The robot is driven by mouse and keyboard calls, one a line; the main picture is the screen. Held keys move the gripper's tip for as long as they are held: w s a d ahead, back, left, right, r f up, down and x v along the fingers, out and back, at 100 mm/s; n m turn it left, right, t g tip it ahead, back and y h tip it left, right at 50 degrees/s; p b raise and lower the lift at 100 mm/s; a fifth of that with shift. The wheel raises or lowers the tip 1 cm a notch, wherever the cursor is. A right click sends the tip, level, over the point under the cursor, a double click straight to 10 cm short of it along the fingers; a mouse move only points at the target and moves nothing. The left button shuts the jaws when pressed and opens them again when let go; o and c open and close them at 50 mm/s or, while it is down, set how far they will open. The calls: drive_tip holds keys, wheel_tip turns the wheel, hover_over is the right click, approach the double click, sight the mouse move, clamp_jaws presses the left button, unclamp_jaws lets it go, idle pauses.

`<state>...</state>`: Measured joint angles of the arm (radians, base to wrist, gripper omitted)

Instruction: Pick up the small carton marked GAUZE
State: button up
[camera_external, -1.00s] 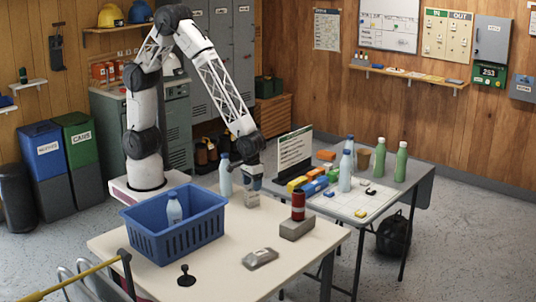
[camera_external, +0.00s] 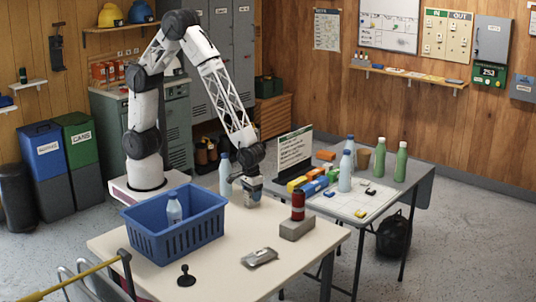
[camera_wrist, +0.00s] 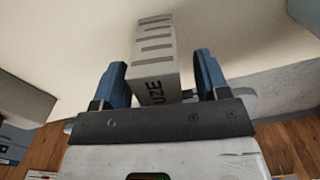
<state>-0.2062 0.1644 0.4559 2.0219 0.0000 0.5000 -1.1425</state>
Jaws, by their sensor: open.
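The small grey-white carton (camera_wrist: 155,50) with dark stripes stands between my fingers in the wrist view. Only the letters "UZE" of its marking show; the rest is hidden near the gripper's body. My gripper (camera_wrist: 161,65) is open, with one blue finger on each side of the carton. A gap shows on the right side; the left finger is very close to the carton, and I cannot tell if it touches. In the external view my gripper (camera_external: 252,188) is low over the back part of the cream table (camera_external: 215,275), and it mostly hides the carton.
A blue crate (camera_external: 170,240) holding a bottle (camera_external: 174,210) stands left of my gripper. Another bottle (camera_external: 225,175) is close behind-left. A red-black cylinder (camera_external: 298,207) stands on a grey block (camera_external: 297,229) to the right. A grey device (camera_external: 260,257) lies in front.

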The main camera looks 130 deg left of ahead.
drive_tip(key=shift+f, duration=0.35)
idle(0.3)
drive_tip(key=c, duration=1)
drive_tip(key=shift+r, duration=0.2)
drive_tip(key=shift+r, duration=4.8)
